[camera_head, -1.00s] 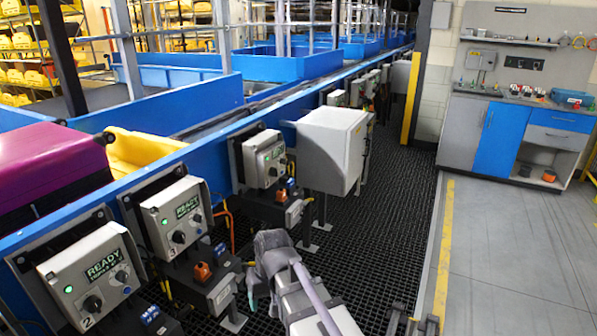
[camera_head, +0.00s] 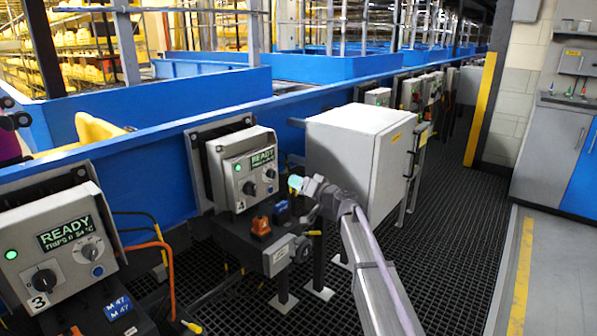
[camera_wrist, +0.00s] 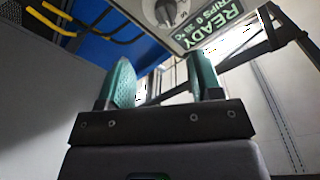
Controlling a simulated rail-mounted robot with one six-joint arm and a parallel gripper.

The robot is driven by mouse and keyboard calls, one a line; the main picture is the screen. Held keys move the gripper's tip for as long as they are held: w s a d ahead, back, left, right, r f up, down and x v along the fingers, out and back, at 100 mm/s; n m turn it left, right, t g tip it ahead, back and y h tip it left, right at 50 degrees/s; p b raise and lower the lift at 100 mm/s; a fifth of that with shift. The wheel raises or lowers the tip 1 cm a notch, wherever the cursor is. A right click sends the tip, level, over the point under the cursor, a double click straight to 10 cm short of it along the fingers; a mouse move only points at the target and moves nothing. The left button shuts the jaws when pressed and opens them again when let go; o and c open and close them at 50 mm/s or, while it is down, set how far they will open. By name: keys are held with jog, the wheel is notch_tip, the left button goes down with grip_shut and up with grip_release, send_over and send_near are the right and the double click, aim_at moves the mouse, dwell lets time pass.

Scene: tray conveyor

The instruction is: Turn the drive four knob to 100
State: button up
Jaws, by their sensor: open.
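The grey control box (camera_head: 240,165), beyond the one marked 3, has a lit READY display. A control box face (camera_wrist: 205,30) with READY text and a dark knob (camera_wrist: 166,12) lies beyond the fingertips, partly cut off. The dial settings cannot be read.
The box marked 3 (camera_head: 60,245) stands at lower left. A large grey cabinet (camera_head: 360,150) stands close right of my gripper. An orange connector (camera_head: 261,226) sits below the READY box. The blue conveyor wall (camera_head: 160,160) runs behind. Dark grating (camera_head: 440,235) at right is clear.

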aim_at(275, 178)
jog(key=x, duration=0.7)
jog(key=s+x, duration=0.1)
jog(key=x, duration=0.2)
jog(key=shift+w+a+r, duration=0.1)
jog(key=shift+w+a, duration=0.2)
jog(key=shift+a, duration=0.35)
jog(key=c, duration=0.9)
